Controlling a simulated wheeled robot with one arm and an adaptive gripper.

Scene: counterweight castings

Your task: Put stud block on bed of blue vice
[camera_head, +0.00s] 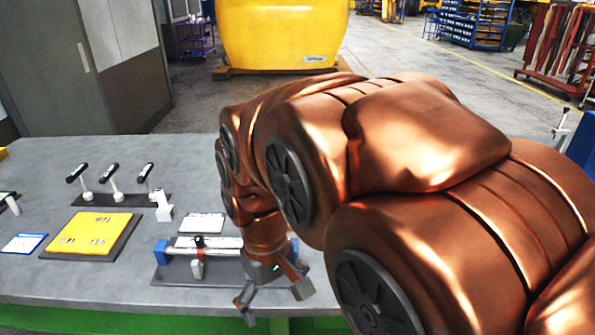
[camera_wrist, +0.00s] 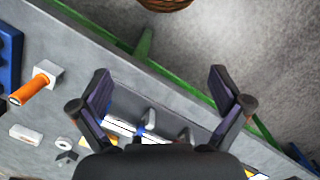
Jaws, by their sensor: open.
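A pale block with an orange stud (camera_wrist: 35,87) lies left of my gripper in the wrist view and looks like the stud block; my arm seems to hide it in the head view. A vice with a blue end block (camera_head: 162,252) and silvery bars sits on a dark base plate (camera_head: 185,273) at the bench's front. Part of this vice (camera_wrist: 150,128) also shows between my fingers in the wrist view. My gripper (camera_head: 274,300) is open over the vice's right part, which it covers in the head view. Its fingers (camera_wrist: 160,74) hold nothing.
Left on the bench stand a yellow plate (camera_head: 95,232) on a dark pad and several black-handled clamps (camera_head: 112,178). A blue fixture (camera_wrist: 9,58) stands beyond the orange stud in the wrist view. Small parts (camera_wrist: 25,134) lie nearby. The bench's green front edge (camera_wrist: 85,38) is close.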

